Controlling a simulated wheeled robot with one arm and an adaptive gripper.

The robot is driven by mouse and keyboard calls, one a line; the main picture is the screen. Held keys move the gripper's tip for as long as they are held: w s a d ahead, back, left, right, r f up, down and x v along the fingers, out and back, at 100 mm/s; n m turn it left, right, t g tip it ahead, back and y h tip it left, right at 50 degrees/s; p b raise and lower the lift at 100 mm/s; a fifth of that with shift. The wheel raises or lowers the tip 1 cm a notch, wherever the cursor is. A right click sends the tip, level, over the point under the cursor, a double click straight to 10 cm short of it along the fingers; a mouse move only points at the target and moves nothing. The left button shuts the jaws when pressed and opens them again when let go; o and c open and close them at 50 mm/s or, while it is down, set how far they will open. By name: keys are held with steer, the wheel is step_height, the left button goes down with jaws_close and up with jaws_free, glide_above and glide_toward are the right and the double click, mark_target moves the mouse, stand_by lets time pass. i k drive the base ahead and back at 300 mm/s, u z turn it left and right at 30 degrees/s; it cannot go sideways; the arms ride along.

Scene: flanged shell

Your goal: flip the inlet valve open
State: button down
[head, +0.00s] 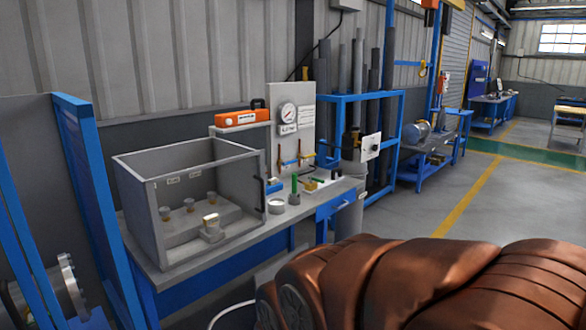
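A grey upright panel (303,106) stands at the back of the workbench, with a round white pressure gauge (288,112) on it. Below the gauge are thin copper-coloured pipes and a small blue lever (291,162), which looks roughly level. A small yellowish part (306,157) sits just right of it. The fittings are too small to tell which is the inlet valve or whether it is open. My gripper is not in view.
A blue-edged partition (80,115) stands left. A large brown ribbed form fills the lower right. Floor beyond is open.

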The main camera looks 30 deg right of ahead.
mark_target(283, 163)
steer(key=k, duration=0.6)
steer(key=z, duration=0.55)
steer(key=i, duration=0.6)
steer(key=z, duration=1)
steer(key=i, duration=2)
steer(key=u, duration=1.25)
steer(key=i, duration=0.45)
steer(key=u, duration=0.45)
